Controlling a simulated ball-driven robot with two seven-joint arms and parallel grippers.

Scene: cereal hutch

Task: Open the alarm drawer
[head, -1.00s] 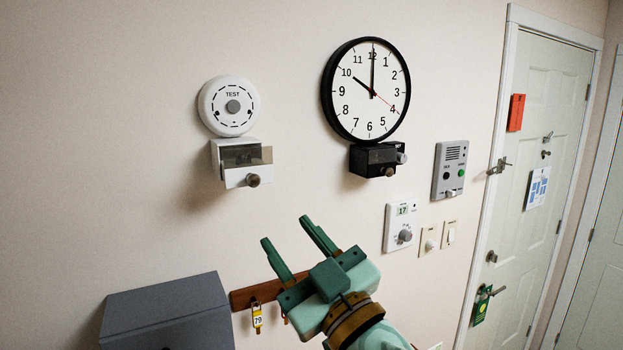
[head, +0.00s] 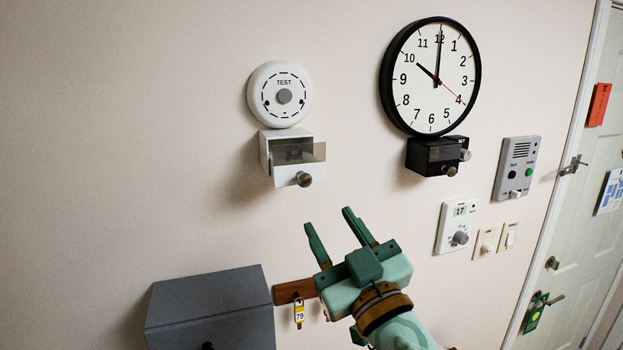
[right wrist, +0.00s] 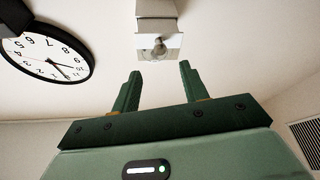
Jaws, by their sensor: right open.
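The alarm is a round white unit (head: 280,94) marked TEST on the wall. Just below it is a small white drawer box (head: 292,152) with a translucent upper part and a round metal knob (head: 304,179) on its front. The drawer front stands a little out from the box; how far is hard to tell. My right gripper (head: 328,220) is open and empty, below the knob and apart from it, fingers pointing up. In the right wrist view the drawer box (right wrist: 157,22) and its knob (right wrist: 159,49) show beyond and between the two fingers. My left gripper is not in view.
A wall clock (head: 431,77) hangs to the right, with a black drawer box (head: 436,154) below it. A thermostat (head: 457,228) and an intercom (head: 516,167) are farther right. A grey box (head: 210,308) and a key rack (head: 291,292) are below. The wall left of the alarm is clear.

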